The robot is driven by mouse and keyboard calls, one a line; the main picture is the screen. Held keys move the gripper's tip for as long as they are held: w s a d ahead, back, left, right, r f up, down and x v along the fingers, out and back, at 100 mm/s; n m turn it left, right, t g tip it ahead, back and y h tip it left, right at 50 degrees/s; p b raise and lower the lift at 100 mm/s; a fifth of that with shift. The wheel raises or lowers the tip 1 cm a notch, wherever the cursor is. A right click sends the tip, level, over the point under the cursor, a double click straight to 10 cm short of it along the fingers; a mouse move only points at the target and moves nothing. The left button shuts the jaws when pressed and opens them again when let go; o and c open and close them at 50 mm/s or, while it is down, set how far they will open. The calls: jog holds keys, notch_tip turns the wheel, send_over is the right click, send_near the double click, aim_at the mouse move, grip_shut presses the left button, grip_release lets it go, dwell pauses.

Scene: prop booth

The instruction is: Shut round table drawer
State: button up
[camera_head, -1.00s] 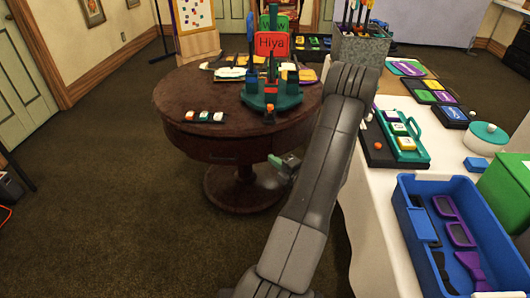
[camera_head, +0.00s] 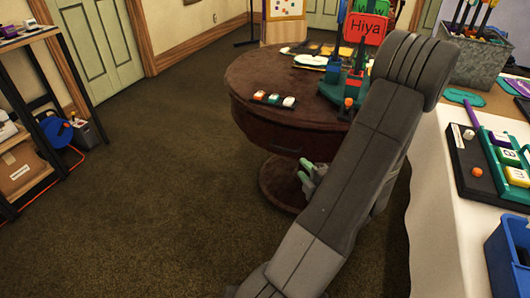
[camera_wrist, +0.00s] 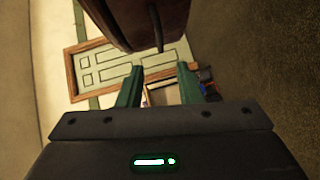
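The round table (camera_head: 245,80) is dark brown wood on a pedestal, right of centre in the head view. Its drawer front (camera_head: 268,136) is in the curved side below the top; I cannot tell how far it stands out. In the wrist view, a dark brown wooden part of the table (camera_wrist: 125,22) fills the top middle, with a thin dark bar, perhaps the handle, hanging by it. My gripper (camera_head: 311,178) is below the drawer's level, in front of the pedestal. In the wrist view my gripper (camera_wrist: 160,88) has its green fingers apart, with nothing held between them.
On the tabletop are a small tray of blocks (camera_head: 273,98) and a red sign (camera_head: 364,29). A white-clothed table (camera_head: 440,200) stands close on the right, with a blue bin (camera_head: 508,262). A shelf (camera_head: 45,85) stands at left. The carpet (camera_head: 160,170) between is clear.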

aim_at(285, 150)
jog(key=b+x, duration=0.2)
jog(key=x, duration=1.1)
jog(key=shift+w+a+b, duration=0.25)
jog(key=shift+w+b, duration=0.05)
jog(key=shift+b, duration=0.1)
jog(key=shift+c, duration=0.3)
grip_shut()
